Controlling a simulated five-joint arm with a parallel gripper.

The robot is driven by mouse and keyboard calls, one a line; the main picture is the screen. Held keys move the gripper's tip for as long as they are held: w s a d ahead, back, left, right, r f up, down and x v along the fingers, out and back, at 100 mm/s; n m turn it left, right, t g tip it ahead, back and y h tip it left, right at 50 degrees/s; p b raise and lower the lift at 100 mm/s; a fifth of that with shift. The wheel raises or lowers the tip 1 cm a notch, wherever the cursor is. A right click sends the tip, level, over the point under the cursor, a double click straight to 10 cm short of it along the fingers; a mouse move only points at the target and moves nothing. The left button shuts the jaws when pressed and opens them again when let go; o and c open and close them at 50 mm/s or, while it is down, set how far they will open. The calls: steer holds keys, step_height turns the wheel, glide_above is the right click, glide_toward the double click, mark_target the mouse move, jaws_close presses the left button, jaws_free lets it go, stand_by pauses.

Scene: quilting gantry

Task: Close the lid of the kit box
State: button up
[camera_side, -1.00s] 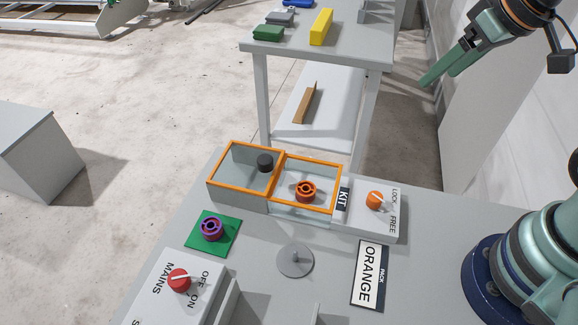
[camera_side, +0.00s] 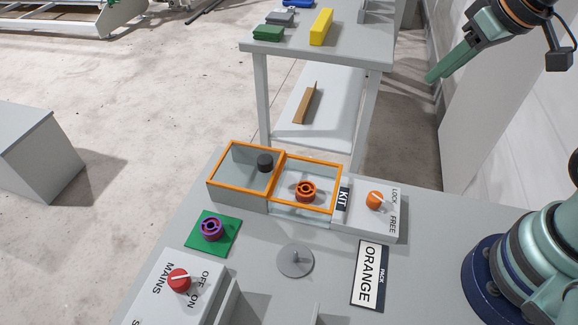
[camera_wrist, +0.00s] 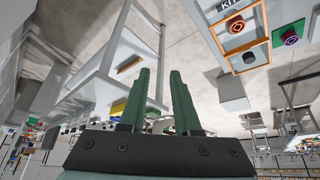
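The kit box (camera_side: 270,207) stands on the bench in the side view, with an orange rim and a KIT label. Its right part shows an orange spool (camera_side: 306,191) inside. Over the left part lies an orange-framed, see-through panel (camera_side: 240,168) with a dark knob (camera_side: 265,162), which looks like the lid, off to the left of the spool. My gripper (camera_side: 431,79) is high at the upper right, well away from the box. In the wrist view my gripper (camera_wrist: 159,72) has a gap between its fingers and holds nothing. The box shows at that view's upper right (camera_wrist: 246,44).
Right of the box is a LOCK/FREE switch with an orange knob (camera_side: 375,200). In front are a purple spool (camera_side: 212,228) on a green square, a grey disc with a peg (camera_side: 295,260), an ORANGE card (camera_side: 370,275) and a MAINS switch (camera_side: 179,280). A table (camera_side: 350,52) stands behind.

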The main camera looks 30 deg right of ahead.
steer(key=w+a, duration=0.1)
steer(key=w+a+n, duration=0.1)
steer(key=w+a, duration=0.1)
steer(key=w+a+r+n, duration=0.1)
steer(key=shift+w+a+y, duration=0.35)
steer(key=shift+y, duration=0.05)
jaws_close()
steer(key=n+g+y, duration=0.1)
steer(key=n+g, duration=0.1)
steer(key=n, duration=0.5)
glide_above(248, 165)
step_height(248, 165, down, 10)
steer(key=x, duration=0.5)
steer(key=s+x, duration=0.1)
steer(key=x, duration=0.2)
steer(key=shift+a+f, duration=0.4)
steer(key=shift+s+d+r, duration=0.15)
steer(key=shift+s+d, duration=0.05)
steer(key=shift+d, duration=0.1)
steer(key=shift+s+d, duration=1.15)
steer(key=shift+s, duration=0.05)
